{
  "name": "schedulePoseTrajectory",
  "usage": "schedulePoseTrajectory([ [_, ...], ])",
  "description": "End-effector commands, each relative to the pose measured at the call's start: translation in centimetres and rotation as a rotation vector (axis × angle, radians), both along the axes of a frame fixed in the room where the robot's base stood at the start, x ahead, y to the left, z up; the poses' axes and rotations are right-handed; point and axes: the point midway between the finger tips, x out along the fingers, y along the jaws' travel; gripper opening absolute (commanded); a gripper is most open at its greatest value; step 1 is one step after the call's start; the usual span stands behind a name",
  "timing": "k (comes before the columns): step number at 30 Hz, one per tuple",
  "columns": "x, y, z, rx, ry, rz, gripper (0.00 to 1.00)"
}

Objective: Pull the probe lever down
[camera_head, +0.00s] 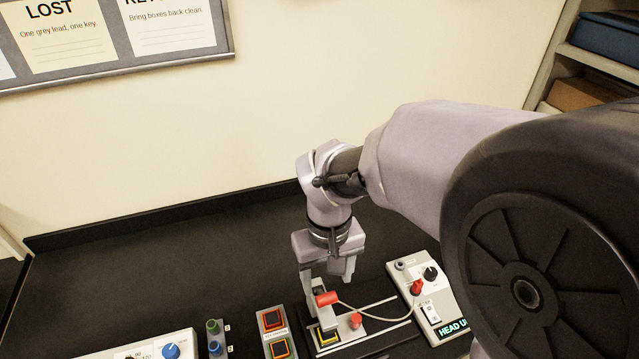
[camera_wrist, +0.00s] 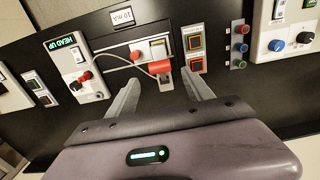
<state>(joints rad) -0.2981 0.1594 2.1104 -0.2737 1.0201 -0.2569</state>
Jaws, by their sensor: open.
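A red cylindrical grip (camera_head: 327,298) with a light grey body below it stands on the middle unit; I take this for the probe lever. In the wrist view the red grip (camera_wrist: 159,68) lies crosswise between my fingers, with its grey part (camera_wrist: 166,85) toward me. My gripper (camera_head: 328,284) is open, pointing down over it; the wrist view shows the two fingers (camera_wrist: 160,85) apart on either side. I cannot tell whether either finger touches it. A "HEAD UP" display (camera_head: 453,328) is lit on the box to the right.
A thin pale cable (camera_head: 378,318) runs from near the grip to a red plug (camera_head: 416,287) on the right box. A red knob (camera_head: 355,320) is close beside the grip. Square-button panel (camera_head: 273,322), coloured posts (camera_head: 213,328) and blue-knob box (camera_head: 170,350) stand left. The dark bench behind is clear.

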Motion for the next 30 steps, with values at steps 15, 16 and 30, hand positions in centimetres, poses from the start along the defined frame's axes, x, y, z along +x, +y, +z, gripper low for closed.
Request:
schedulePoseTrajectory([
  [15,0.0,0.0,-7.7,0.001,-0.001,-0.002,0.6],
  [16,0.0,0.0,-7.7,0.002,-0.002,-0.002,0.6],
  [30,0.0,0.0,-7.6,0.001,-0.001,-0.003,0.0],
])
